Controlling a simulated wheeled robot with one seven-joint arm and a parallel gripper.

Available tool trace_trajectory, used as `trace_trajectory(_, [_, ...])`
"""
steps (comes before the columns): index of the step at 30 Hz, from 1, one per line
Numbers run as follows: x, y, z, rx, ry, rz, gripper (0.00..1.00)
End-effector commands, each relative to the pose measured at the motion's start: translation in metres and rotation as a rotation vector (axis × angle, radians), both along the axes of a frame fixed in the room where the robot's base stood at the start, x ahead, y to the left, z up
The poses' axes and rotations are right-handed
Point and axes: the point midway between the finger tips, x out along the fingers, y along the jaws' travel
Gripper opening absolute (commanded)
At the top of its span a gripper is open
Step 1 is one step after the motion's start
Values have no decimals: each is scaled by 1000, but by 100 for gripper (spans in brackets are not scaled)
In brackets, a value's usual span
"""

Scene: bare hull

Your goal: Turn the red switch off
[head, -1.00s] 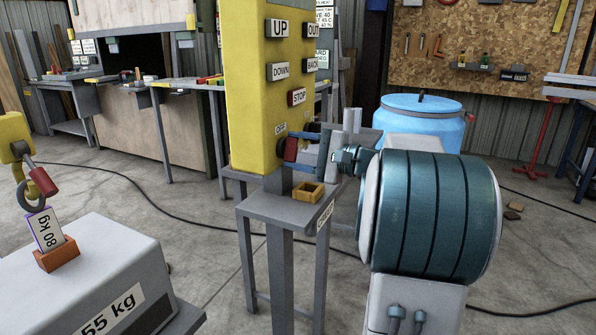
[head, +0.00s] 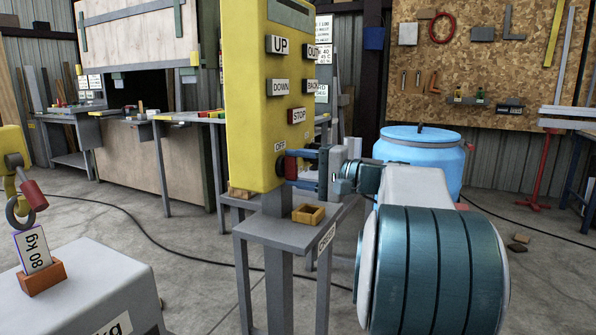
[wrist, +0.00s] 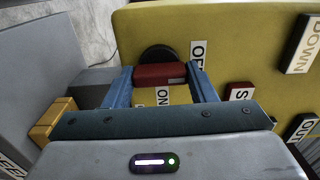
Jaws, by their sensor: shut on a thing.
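The red switch (head: 291,167) is on the front of the yellow control box (head: 251,95), below the STOP button. In the wrist view the red switch (wrist: 160,76) shows as a red bar on a round black base. The OFF label (wrist: 198,52) is beside its right end, and the ON label (wrist: 163,96) is just below the bar in that picture. My gripper (head: 292,169) is at the switch with its blue fingers. In the wrist view my gripper (wrist: 161,73) has one finger at each end of the red bar, shut on it.
The UP, DOWN, OUT, BACK and STOP buttons are above the switch. A blue barrel (head: 420,150) stands behind my arm. A weight with a hook is at left.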

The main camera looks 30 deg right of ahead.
Motion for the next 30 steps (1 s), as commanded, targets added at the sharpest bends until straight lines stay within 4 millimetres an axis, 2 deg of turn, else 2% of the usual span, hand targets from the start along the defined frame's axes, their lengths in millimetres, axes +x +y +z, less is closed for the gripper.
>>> trace_trajectory(4, [0, 0, -1, -2, 1, 1, 28])
trace_trajectory(5, [0, 0, -1, -2, 1, 0, 56])
trace_trajectory(6, [0, 0, -1, -2, 1, 0, 68])
trace_trajectory(7, [0, 0, -1, -2, 1, 0, 73])
trace_trajectory(15, [0, 0, 0, -1, 1, 0, 73])
trace_trajectory(19, [-7, -6, 0, -1, 1, -3, 73])
trace_trajectory(23, [-24, -20, 2, -1, 1, -4, 73])
trace_trajectory(30, [-68, -54, 2, -1, 1, -5, 73])
